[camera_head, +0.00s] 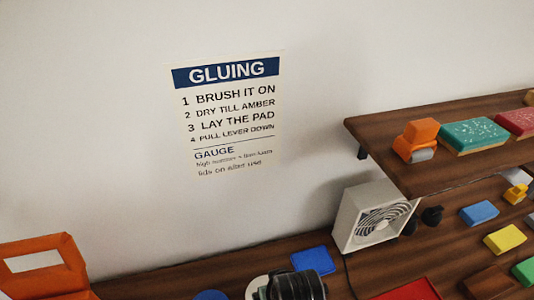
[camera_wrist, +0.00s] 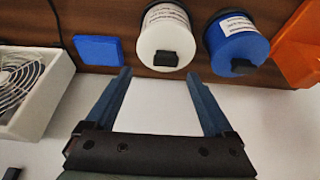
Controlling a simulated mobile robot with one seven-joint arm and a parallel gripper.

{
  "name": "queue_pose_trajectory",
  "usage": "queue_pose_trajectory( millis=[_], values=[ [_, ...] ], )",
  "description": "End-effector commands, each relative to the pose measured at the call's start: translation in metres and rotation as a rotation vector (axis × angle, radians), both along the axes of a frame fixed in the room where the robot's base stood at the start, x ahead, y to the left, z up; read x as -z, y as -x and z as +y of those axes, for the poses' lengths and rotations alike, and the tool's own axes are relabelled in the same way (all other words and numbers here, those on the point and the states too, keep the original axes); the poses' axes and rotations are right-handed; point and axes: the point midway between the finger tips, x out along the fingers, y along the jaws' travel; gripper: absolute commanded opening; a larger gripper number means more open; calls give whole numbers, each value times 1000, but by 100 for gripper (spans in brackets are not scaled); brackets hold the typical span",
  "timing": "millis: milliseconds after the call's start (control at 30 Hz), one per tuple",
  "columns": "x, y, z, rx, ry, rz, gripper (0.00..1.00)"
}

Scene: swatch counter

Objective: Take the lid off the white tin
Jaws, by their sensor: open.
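The white tin (camera_wrist: 168,18) stands on the wooden counter, with a printed label on its side. Its white lid (camera_wrist: 161,43) is on it and bears a dark block-shaped knob (camera_wrist: 166,58). In the head view only part of the white tin (camera_head: 255,288) shows at the bottom edge, partly hidden by a dark part of my arm. My gripper (camera_wrist: 158,73) is open and empty. Its two blue fingers point toward the white tin, one to each side of the lid in the picture, apparently not touching it.
A blue tin (camera_wrist: 236,42) with a dark knob stands close beside the white tin. A blue pad (camera_wrist: 98,49) lies on the other side. A white fan (camera_head: 372,215), a shelf (camera_head: 440,170) and an orange box (camera_head: 42,268) stand nearby. A wall rises behind.

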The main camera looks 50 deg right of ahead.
Motion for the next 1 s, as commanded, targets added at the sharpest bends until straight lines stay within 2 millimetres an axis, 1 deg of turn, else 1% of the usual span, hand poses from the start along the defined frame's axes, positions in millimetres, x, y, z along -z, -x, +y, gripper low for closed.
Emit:
queue_pose_trajectory(
  millis=[100, 267, 467, 600, 700, 933, 967, 1000],
  values=[
    [9, -4, -1, -2, 1, 0, 88],
    [16, -8, -2, -2, 0, -1, 88],
    [39, -19, -1, -2, -1, 1, 88],
    [53, -24, -5, -1, 1, -2, 88],
    [58, -25, -5, -1, 1, -3, 88],
    [59, -26, -6, -1, 2, -4, 88],
    [59, -26, -6, -1, 2, -4, 84],
    [59, -26, -6, -1, 2, -4, 77]
  ],
)
